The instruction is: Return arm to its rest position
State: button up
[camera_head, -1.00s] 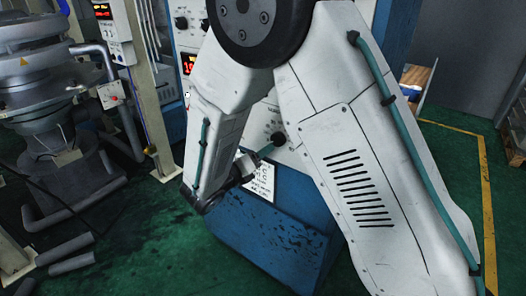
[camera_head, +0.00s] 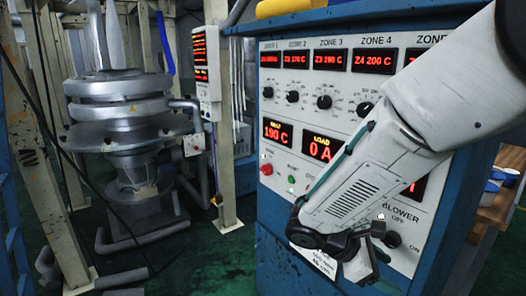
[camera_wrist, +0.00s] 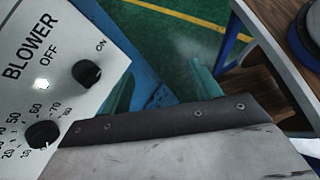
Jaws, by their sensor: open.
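My arm reaches in from the upper right of the head view, across the control panel (camera_head: 287,150). My gripper (camera_head: 368,268) is at its lower end, in front of the panel's lower part, and is partly hard to make out. In the wrist view, the two teal fingers of my gripper (camera_wrist: 163,90) stand apart beyond my dark wrist cover. Nothing shows between them but floor and a blue edge. The blower knob (camera_wrist: 87,74) is beside the fingers on the left, apart from them.
The panel shows red zone readouts and several black knobs. A grey ringed machine (camera_head: 122,110) stands at left among cream posts (camera_head: 222,150). A wooden-topped table (camera_wrist: 262,90) is at right in the wrist view. Green floor (camera_wrist: 175,35) shows between.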

jog(key=s+r+m+t+y, duration=0.2)
jog(key=s+r+m+y, duration=0.9)
jog(key=s+m, duration=0.4)
jog(key=shift+s+d+r+t, duration=0.15)
jog(key=shift+s+d+t, duration=0.15)
jog(key=shift+s+d, duration=0.25)
